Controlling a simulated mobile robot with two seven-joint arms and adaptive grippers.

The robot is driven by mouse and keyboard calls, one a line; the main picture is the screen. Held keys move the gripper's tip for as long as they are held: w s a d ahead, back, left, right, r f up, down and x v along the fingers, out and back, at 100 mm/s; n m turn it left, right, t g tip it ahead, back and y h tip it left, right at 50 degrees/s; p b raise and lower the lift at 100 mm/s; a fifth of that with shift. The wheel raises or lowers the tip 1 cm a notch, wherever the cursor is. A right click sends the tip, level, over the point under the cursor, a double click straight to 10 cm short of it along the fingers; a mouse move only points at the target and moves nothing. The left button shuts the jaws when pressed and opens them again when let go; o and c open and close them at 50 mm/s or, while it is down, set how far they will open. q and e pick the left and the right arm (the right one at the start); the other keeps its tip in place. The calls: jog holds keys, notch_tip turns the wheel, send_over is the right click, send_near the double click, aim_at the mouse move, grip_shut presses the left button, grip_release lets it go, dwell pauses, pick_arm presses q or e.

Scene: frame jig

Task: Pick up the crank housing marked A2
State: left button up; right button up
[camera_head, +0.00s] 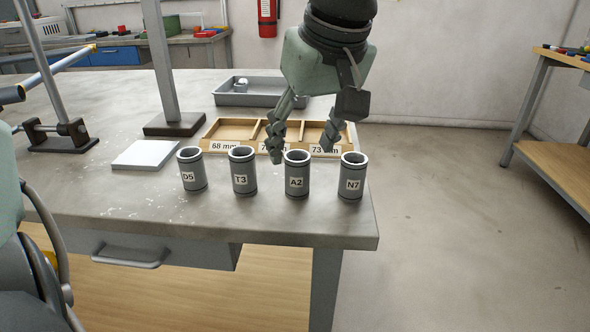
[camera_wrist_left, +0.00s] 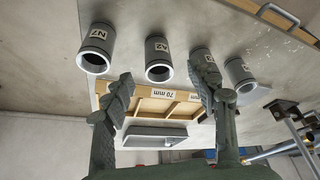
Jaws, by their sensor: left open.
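The crank housing marked A2 (camera_head: 297,180) is a dark grey open-topped cylinder with a white label, upright on the grey table. In the left wrist view, A2 (camera_wrist_left: 159,60) shows between the two fingers' lines. My left gripper (camera_head: 303,148) is open and empty, coming down from above just behind A2; its fingertips look apart from the housing. It also shows in the left wrist view (camera_wrist_left: 164,78). Similar housings D5 (camera_head: 193,173), T3 (camera_head: 243,177) and N7 (camera_head: 351,183) stand in the same row. A finger partly hides T3 in the wrist view. My right gripper is not visible.
A grey bin (camera_head: 228,98) is farther back. A white plate (camera_head: 146,155) and a stand foot (camera_head: 174,124) are left. The table front is clear.

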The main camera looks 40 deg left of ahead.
aim_at(299, 157)
pick_arm(q)
jog(key=x, duration=0.6)
jog(key=shift+w, duration=0.15)
jog(key=c, duration=1.3)
